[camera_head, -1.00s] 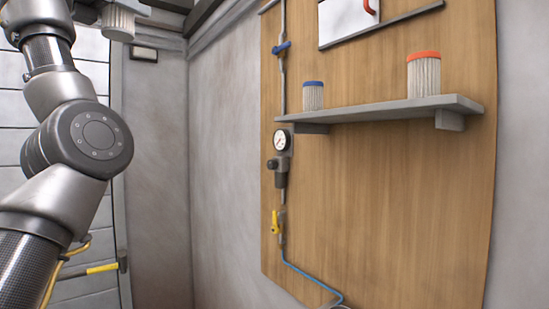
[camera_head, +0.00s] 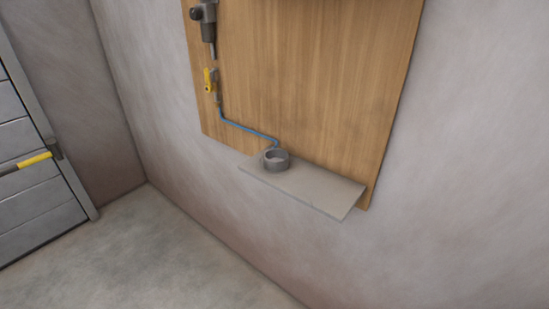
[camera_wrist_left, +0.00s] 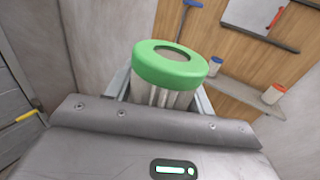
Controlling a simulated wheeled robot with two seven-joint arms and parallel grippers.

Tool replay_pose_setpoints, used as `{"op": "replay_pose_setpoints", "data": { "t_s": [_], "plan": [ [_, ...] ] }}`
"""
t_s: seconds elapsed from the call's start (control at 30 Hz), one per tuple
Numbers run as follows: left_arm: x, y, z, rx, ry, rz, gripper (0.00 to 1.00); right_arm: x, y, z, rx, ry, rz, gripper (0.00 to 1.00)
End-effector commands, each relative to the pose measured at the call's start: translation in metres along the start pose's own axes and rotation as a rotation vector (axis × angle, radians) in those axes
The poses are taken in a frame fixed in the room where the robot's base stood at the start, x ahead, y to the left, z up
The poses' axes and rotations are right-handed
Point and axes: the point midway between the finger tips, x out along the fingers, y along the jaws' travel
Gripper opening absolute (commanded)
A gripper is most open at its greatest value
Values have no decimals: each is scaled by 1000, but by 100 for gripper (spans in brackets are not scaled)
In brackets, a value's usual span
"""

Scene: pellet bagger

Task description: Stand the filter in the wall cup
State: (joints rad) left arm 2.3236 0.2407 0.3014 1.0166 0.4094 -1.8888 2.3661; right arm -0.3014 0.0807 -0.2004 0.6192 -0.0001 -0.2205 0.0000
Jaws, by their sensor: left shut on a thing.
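The wall cup (camera_head: 275,160) is a short grey open ring on a small grey ledge (camera_head: 310,188) at the foot of the wooden wall panel. It looks empty from above. A pleated white filter with a green cap (camera_wrist_left: 170,65) is in the left wrist view, its cap toward the camera. My left gripper (camera_wrist_left: 160,97) is shut on this filter, with a finger on either side. The filter's lower end is hidden behind the gripper body. Neither gripper shows in the head view, so the filter's distance from the cup cannot be told.
A blue hose (camera_head: 245,129) runs from the yellow valve (camera_head: 210,81) down to the cup. The ledge right of the cup is clear.

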Motion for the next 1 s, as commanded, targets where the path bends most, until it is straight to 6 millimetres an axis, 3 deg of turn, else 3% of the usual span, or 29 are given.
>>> {"op": "replay_pose_setpoints", "data": {
  "t_s": [0.47,0.6,0.77,0.87,1.0],
  "plan": [
    [0,0,0,0,0,0,29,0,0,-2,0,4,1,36],
    [8,1,-5,0,2,14,29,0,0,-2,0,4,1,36],
    [48,7,-34,1,7,87,29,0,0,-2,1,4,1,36],
    [87,10,-66,4,9,159,29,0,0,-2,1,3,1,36],
    [142,7,-124,4,8,259,29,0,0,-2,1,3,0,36]
  ]
}}
